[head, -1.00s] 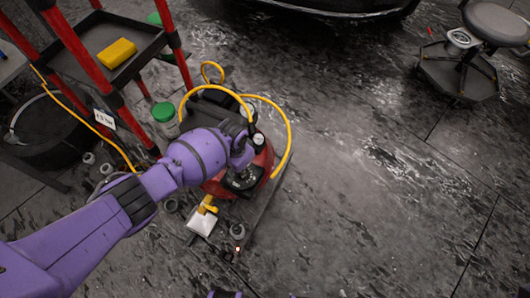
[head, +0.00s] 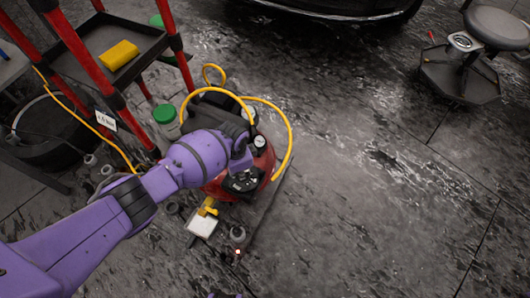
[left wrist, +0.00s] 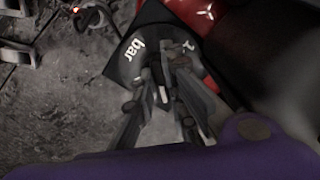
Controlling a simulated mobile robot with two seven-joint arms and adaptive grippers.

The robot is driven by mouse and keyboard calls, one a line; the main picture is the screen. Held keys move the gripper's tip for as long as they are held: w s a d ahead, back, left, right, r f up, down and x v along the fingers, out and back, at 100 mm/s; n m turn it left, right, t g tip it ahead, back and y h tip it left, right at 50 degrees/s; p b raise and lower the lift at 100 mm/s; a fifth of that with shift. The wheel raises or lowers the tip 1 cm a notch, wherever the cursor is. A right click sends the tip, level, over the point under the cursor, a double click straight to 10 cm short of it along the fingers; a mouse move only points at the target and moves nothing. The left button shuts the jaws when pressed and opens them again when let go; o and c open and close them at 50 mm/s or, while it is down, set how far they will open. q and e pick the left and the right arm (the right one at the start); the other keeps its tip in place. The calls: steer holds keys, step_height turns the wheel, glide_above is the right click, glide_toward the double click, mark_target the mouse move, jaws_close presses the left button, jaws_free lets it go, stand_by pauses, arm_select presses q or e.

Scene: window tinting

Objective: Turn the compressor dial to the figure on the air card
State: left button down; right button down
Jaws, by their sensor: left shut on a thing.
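The red compressor (head: 262,165) stands on the floor at the middle of the head view, with a round gauge (head: 260,141) on it. My left gripper (head: 242,182) reaches down to its black dial panel. In the left wrist view the two fingers (left wrist: 165,78) are closed on the dial knob, over a black plate (left wrist: 122,62) marked "bar". The fingers hide most of the knob, and its setting cannot be read. The air card (head: 105,121) is a small white tag on the red trolley's leg; it reads "bar" after a figure too small to read surely.
A yellow hose (head: 288,130) loops over the compressor. The red trolley (head: 80,62) carries a yellow block (head: 118,54). A green-lidded jar (head: 165,114), a white block (head: 203,226) and small grey fittings stand close by. A stool (head: 497,26) is at top right; the right floor is clear.

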steer(key=shift+w, duration=0.2)
arm_select(q)
steer(key=c, duration=1.8)
jaws_free()
arm_select(e)
steer(key=shift+w+a, duration=0.1)
steer(key=shift+w, duration=0.2)
arm_select(q)
steer(key=shift+r, duration=0.2)
step_height(320, 180, up, 12)
steer(key=shift+f, duration=0.2)
arm_select(e)
steer(key=shift+s, duration=0.3)
